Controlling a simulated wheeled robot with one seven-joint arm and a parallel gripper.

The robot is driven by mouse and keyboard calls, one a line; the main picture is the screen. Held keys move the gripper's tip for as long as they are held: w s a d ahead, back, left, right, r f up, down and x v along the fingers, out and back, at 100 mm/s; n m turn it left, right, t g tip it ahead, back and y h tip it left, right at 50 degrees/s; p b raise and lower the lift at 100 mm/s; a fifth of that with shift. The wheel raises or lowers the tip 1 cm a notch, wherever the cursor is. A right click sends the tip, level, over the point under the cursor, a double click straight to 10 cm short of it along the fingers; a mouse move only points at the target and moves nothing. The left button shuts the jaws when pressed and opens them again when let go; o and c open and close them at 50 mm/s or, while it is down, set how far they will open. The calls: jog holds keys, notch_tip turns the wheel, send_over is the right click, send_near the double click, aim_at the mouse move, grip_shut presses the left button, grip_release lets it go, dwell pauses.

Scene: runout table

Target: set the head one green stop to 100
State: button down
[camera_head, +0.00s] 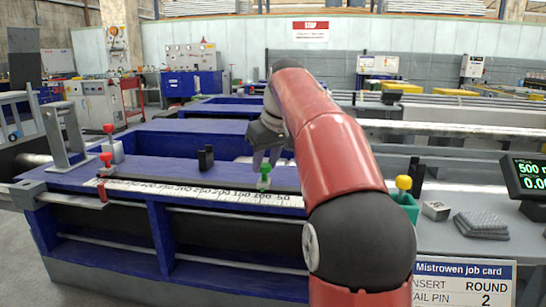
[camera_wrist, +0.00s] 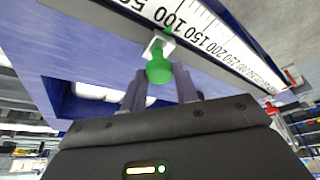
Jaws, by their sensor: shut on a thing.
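The green stop (camera_head: 264,178) has a green knob and sits at the scale rail near the right end of the white scale (camera_head: 200,192). In the wrist view the green knob (camera_wrist: 159,70) is between my two fingers, with the pale foot of the stop beside the 100 mark on the scale (camera_wrist: 215,45). I cannot read its exact setting. My gripper (camera_head: 266,160) reaches down from above and is shut on the green knob; it also shows in the wrist view (camera_wrist: 161,88).
Red-knobbed parts (camera_head: 106,160) stand at the left end of the table. A black block (camera_head: 206,158) stands behind the scale. At the right are a yellow knob (camera_head: 403,183) on a green holder, a small metal block (camera_head: 436,210), a readout (camera_head: 530,178) and a job card (camera_head: 463,283).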

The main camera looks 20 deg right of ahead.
jog(key=c, duration=1.1)
grip_release()
jog(key=p+v, duration=0.2)
jog(key=v, duration=0.6)
jog(key=shift+d+f, duration=0.1)
jog(key=s+a+f, duration=0.4)
jog(key=s+f, duration=0.4)
jog(key=s+a+f+m, duration=0.1)
jog(key=s+a+f, duration=0.3)
jog(key=s+f, duration=0.4)
jog(key=s+a+f+m+t, duration=0.1)
jog(key=s+a+f, duration=0.2)
jog(key=s+f, duration=0.5)
jog(key=shift+s+a+f+h, duration=0.15)
jog(key=shift+s+a+h, duration=0.05)
jog(key=shift+s, duration=0.35)
jog(key=shift+s+a+f+h, duration=0.15)
jog(key=shift+s+a+h, duration=0.05)
jog(key=shift+s, duration=0.35)
